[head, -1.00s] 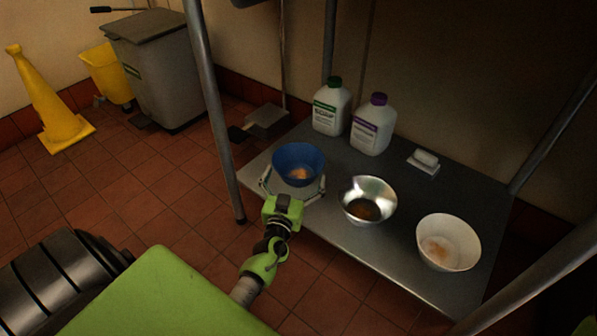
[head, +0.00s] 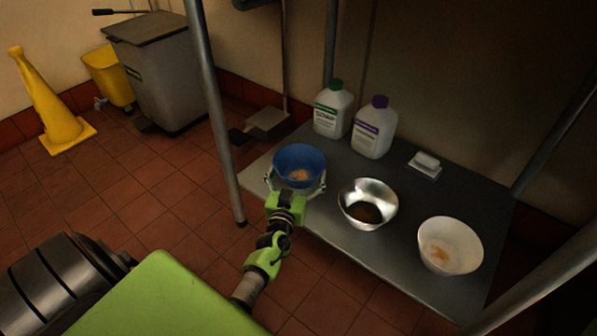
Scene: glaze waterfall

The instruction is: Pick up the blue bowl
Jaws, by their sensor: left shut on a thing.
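The blue bowl (head: 299,155) is at the left end of the metal shelf (head: 385,252), with some tan matter in its bottom. My left gripper (head: 297,184) comes from the front, its two fingers on either side of the bowl and shut on it. I cannot tell whether the bowl's base touches the shelf. My right gripper is not in view.
A metal bowl (head: 368,196) stands just right of the blue bowl, and a white bowl (head: 463,240) is further right. Two jugs, one green-capped (head: 331,112) and one purple-capped (head: 376,130), stand behind. A shelf post (head: 219,130) rises close on the left.

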